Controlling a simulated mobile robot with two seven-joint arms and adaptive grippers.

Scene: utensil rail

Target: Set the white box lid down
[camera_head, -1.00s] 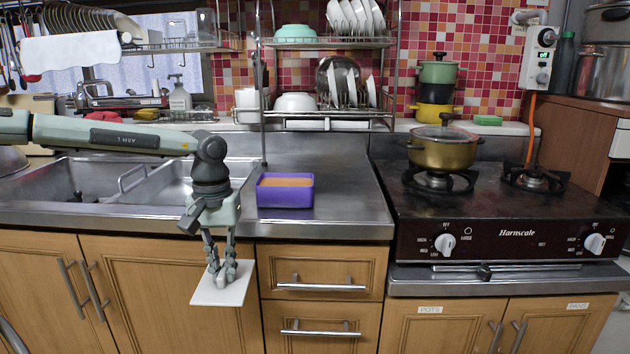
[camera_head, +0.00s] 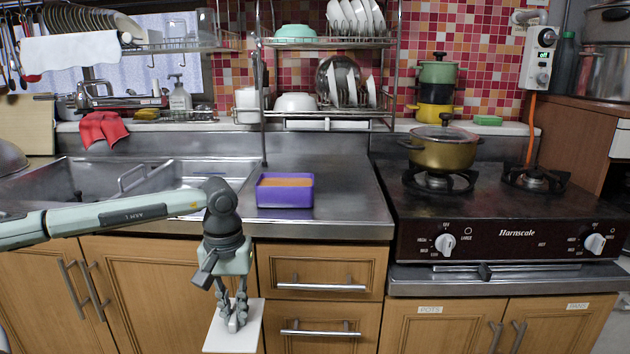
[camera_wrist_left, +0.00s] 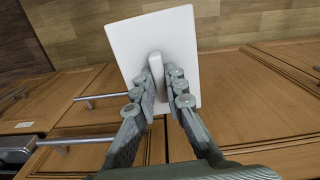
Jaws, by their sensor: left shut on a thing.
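The white box lid (camera_head: 250,318) is a flat rectangular plate with a raised handle on top. My left gripper (camera_head: 233,325) is shut on that handle and holds the lid in front of the lower cabinets, below the counter edge. In the left wrist view the lid (camera_wrist_left: 180,35) shows with the fingers of my left gripper (camera_wrist_left: 160,88) on both sides of its handle. Wooden floor shows beyond the lid there. My right gripper is not in view.
A purple box (camera_head: 285,194) with an orange-brown top surface stands on the steel counter (camera_head: 345,205), right of the sink. Drawer handles (camera_head: 320,333) stick out close to the lid's right. The stove (camera_head: 470,215) holds a gold pot (camera_head: 443,152).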

